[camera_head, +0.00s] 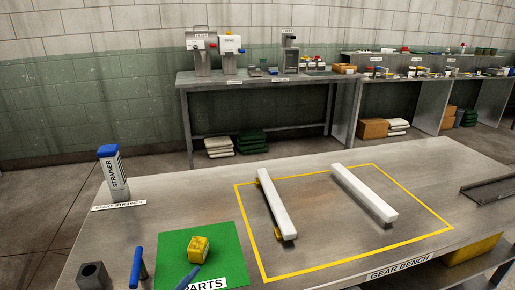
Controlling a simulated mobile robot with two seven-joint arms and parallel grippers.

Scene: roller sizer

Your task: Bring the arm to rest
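No arm or gripper of mine shows in the head view. The gear bench (330,240) spreads below me. Two white bars lie apart inside a yellow outline: the left bar (275,205) has yellow pieces at its ends, and the right bar (363,193) slants beside it. A yellow block (198,248) sits on the green parts mat (222,233) at the front left.
A blue-capped strainer bottle (114,175) stands at the bench's left. A dark square block (93,275), a blue-handled tool (138,268) and another blue item (188,278) are at the front left. A dark channel (488,190) lies at right. Equipment benches (260,78) stand behind.

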